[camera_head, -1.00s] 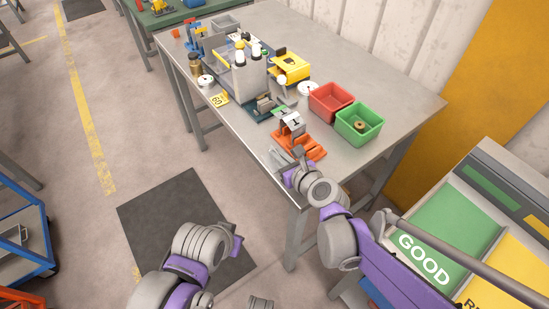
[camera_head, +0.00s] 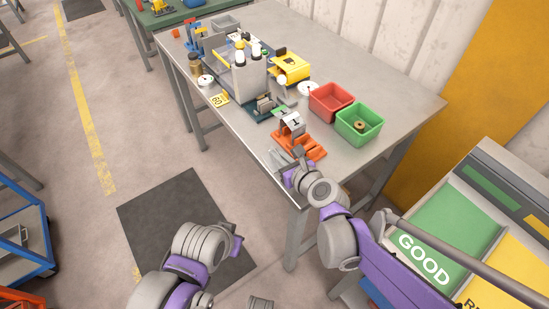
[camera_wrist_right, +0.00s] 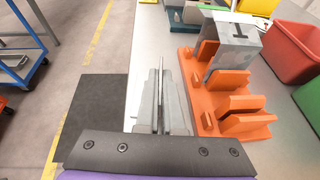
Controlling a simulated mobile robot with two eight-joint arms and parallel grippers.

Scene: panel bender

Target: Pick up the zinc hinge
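My right gripper (camera_wrist_right: 161,95) is low at the near edge of the workbench, left of an orange slotted rack (camera_wrist_right: 232,112). Its two grey fingers are close together, with a thin grey upright strip (camera_wrist_right: 161,72) showing between them. I cannot tell whether this strip is the zinc hinge, or whether the fingers press on it. In the head view the right gripper (camera_head: 283,159) shows beside the orange rack (camera_head: 302,146). A grey bent metal piece (camera_wrist_right: 233,38) with a dark mark stands on the rack. My left arm hangs over the floor; its gripper (camera_head: 238,244) shows only partly.
A red bin (camera_head: 330,101) and a green bin (camera_head: 359,124) stand right of the rack. A bender machine (camera_head: 245,75) and a yellow box (camera_head: 291,68) are farther back. A green GOOD panel (camera_head: 440,235) is at right. The bench's right rear is clear.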

